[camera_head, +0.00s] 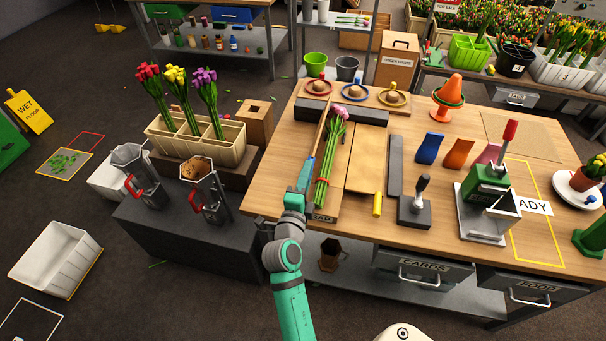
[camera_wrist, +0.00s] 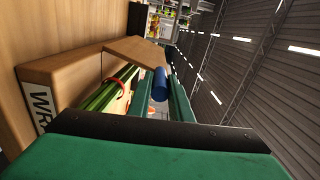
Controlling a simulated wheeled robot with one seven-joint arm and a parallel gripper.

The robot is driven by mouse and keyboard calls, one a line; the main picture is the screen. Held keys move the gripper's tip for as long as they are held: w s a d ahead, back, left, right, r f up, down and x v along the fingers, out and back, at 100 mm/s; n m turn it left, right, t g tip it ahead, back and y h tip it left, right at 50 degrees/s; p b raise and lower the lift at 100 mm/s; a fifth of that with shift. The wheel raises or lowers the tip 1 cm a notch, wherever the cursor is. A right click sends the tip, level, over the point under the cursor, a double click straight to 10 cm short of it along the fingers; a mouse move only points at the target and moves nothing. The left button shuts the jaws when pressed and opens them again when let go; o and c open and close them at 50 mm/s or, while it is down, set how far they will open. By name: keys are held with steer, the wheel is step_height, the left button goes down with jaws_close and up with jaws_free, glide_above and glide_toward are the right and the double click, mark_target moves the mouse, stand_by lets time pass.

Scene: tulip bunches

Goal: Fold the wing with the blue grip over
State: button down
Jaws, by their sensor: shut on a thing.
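The wrapping board lies on the wooden table, with its front label (camera_head: 322,217) partly readable. A bunch of pink tulips (camera_head: 331,160) lies along its middle, and green stems with a red band (camera_wrist: 113,92) show in the wrist view. The left wing (camera_head: 323,124) looks tilted up, nearly edge-on; it also shows in the wrist view (camera_wrist: 138,51). The right wing (camera_head: 367,160) lies flat, with a yellow grip (camera_head: 377,204) at its front. My gripper (camera_head: 308,168) is shut on the blue grip (camera_wrist: 160,84) at the left wing's edge. My gripper mostly hides this grip in the head view.
A dark bar (camera_head: 340,111) lies behind the board, with several ringed stands beyond. A tulip crate (camera_head: 197,143) stands to the left, off the table.

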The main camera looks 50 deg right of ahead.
steer(key=shift+s+d+r, duration=0.1)
steer(key=shift+s+d, duration=0.05)
steer(key=shift+s, duration=0.1)
steer(key=c, duration=1.8)
jaws_free()
steer(key=shift+o, duration=0.9)
steer(key=shift+w, duration=0.1)
steer(key=v, duration=1.1)
steer(key=shift+f, duration=0.2)
